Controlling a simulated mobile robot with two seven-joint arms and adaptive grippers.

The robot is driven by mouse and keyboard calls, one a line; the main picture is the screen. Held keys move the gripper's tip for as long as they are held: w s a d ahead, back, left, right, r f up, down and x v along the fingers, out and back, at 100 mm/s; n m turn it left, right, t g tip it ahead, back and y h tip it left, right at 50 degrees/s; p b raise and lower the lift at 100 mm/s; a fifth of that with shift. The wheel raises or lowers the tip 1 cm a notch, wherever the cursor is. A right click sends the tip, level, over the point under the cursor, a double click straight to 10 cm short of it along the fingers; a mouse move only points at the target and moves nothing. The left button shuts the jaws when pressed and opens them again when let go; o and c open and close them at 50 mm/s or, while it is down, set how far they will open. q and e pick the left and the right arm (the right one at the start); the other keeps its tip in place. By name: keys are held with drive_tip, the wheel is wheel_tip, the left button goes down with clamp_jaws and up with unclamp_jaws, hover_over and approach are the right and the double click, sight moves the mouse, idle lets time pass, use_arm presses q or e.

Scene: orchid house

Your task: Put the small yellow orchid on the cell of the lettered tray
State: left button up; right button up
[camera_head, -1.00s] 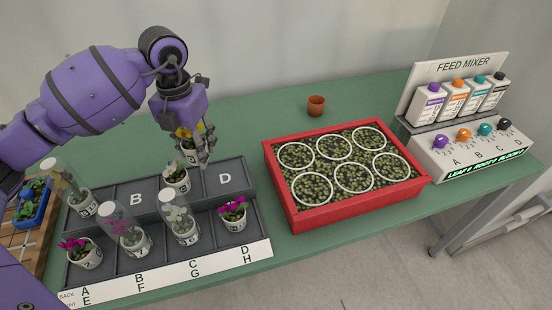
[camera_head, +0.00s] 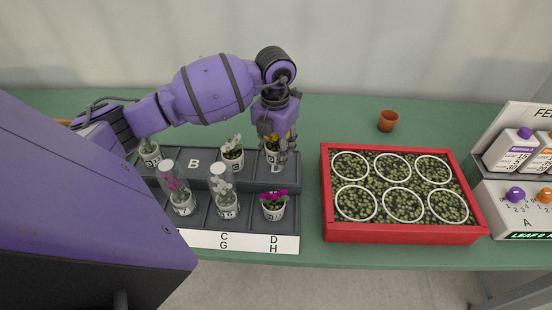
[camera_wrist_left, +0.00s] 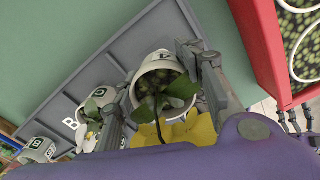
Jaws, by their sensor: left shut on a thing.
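My left gripper (camera_head: 277,152) is shut on the small yellow orchid (camera_head: 272,150), a white pot with yellow petals. It is over the D cell at the right end of the back row of the lettered tray (camera_head: 262,242). In the left wrist view the pot (camera_wrist_left: 150,68) is between the fingers, with green leaves and yellow petals (camera_wrist_left: 185,130) towards the camera. I cannot tell whether the pot touches the cell floor. Grey finger-like parts at the right edge of the wrist view may be my right gripper (camera_wrist_left: 298,122).
A white orchid (camera_head: 232,155) stands in cell C, left of the held pot. A magenta orchid (camera_head: 273,205) is in cell H in front. Clear-covered orchids (camera_head: 224,195) stand left of it. A red seedling box (camera_head: 400,232) is close right. Cell B (camera_head: 196,163) looks empty.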

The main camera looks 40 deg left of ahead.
sight(275, 139)
use_arm(q)
drive_tip(key=shift+f, duration=1.75)
drive_tip(key=shift+f, duration=0.1)
drive_tip(key=shift+f, duration=0.15)
drive_tip(key=o, duration=1.3)
wheel_tip(275, 139, up, 12)
drive_tip(key=shift+r, duration=0.25)
